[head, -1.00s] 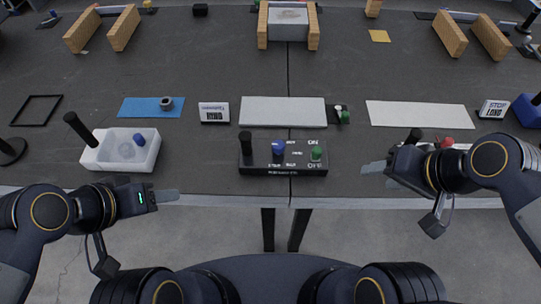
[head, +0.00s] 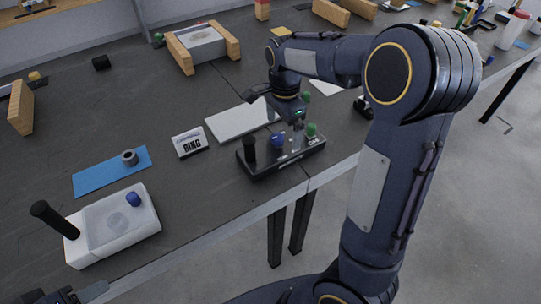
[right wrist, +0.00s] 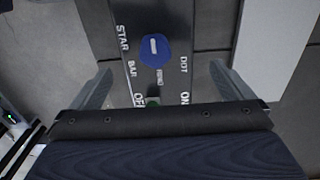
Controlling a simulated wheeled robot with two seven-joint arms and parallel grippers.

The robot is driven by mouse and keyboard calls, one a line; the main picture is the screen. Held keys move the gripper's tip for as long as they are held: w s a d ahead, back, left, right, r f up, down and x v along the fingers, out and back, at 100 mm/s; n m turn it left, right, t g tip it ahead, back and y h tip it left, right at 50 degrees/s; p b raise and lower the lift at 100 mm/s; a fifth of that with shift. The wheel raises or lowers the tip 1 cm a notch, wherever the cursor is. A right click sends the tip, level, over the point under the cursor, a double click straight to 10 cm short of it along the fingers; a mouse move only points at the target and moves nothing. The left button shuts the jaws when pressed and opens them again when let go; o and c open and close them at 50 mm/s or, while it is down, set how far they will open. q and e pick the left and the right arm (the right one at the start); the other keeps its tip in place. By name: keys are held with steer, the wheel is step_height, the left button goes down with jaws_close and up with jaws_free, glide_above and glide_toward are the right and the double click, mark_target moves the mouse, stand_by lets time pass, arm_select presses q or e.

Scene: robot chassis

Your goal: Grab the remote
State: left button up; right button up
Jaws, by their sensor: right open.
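The likely remote is a black control box (head: 290,160) near the table's front edge. It has a black stick (head: 249,149), a blue knob (head: 279,141) and a green knob (head: 311,130). My right gripper (head: 281,118) is open above it and hides part of its back side. In the right wrist view, its open fingers (right wrist: 161,86) lie to either side of the lettered box (right wrist: 137,62), with the blue knob (right wrist: 156,49) beyond them and the green knob (right wrist: 153,101) between them. My left gripper (head: 90,292) shows only partly at the bottom left.
A white plate (head: 235,122) lies just behind the box. Wooden blocks (head: 178,55) stand behind.

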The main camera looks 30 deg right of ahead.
mark_target(282, 145)
steer(key=f, duration=0.3)
steer(key=f+b, duration=0.1)
steer(key=f, duration=0.3)
steer(key=shift+s+a, duration=0.2)
steer(key=c, duration=0.8)
steer(key=shift+c, duration=0.7)
steer(key=shift+r, duration=0.1)
